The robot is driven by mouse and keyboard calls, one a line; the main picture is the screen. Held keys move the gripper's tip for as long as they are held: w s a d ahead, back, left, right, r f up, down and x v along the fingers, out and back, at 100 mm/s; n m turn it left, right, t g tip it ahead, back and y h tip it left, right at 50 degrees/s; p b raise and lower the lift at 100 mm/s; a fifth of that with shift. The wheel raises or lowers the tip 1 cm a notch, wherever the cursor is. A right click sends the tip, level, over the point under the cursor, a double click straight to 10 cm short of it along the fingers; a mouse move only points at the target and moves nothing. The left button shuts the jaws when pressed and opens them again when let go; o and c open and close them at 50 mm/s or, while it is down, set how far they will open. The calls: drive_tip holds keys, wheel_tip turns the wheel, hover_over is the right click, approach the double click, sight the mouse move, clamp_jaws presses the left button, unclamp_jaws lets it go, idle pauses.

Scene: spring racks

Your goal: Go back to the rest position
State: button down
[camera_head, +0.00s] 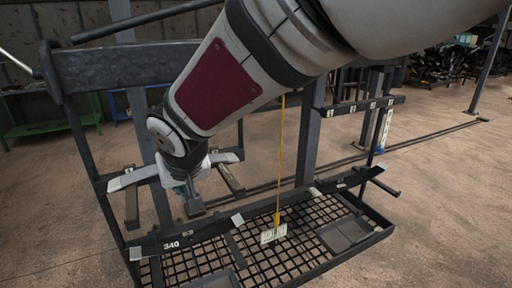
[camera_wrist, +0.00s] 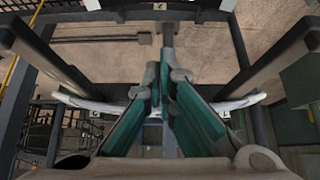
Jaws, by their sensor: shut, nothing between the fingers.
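My arm reaches from the upper right in the head view down to my gripper (camera_head: 188,192), which hangs at the left part of a dark metal rack (camera_head: 100,68). In the wrist view my gripper (camera_wrist: 160,75) has its two teal fingers close together, with nothing between them. A curved pale grey part (camera_head: 133,178) with a dark middle shows on both sides of my gripper, partly hidden behind it. Its ends also show in the wrist view (camera_wrist: 245,101). I cannot tell whether the gripper touches it.
The rack has a lower front bar marked 340 (camera_head: 172,243) and a mesh floor (camera_head: 200,262). A yellow strap (camera_head: 281,150) hangs down to a white tag (camera_head: 273,234). A green-legged bench (camera_head: 40,128) stands behind at left. Open floor (camera_head: 440,215) lies to the right.

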drive_tip(key=shift+s+d, duration=0.1)
drive_tip(key=shift+s, duration=0.1)
drive_tip(key=s+d+r+m+h, duration=0.15)
drive_tip(key=d+r, duration=0.25)
drive_tip(key=d, duration=0.8)
drive_tip(key=s+d+r+m+h, duration=0.1)
drive_tip(key=s+d+r+m, duration=0.15)
drive_tip(key=d, duration=1.05)
drive_tip(key=s+d+m+h, duration=0.1)
drive_tip(key=s+d+m, duration=0.1)
drive_tip(key=s+d, duration=1.1)
drive_tip(key=shift+s+d+f, duration=0.25)
drive_tip(key=shift+s+f, duration=0.05)
drive_tip(key=shift+s, duration=0.4)
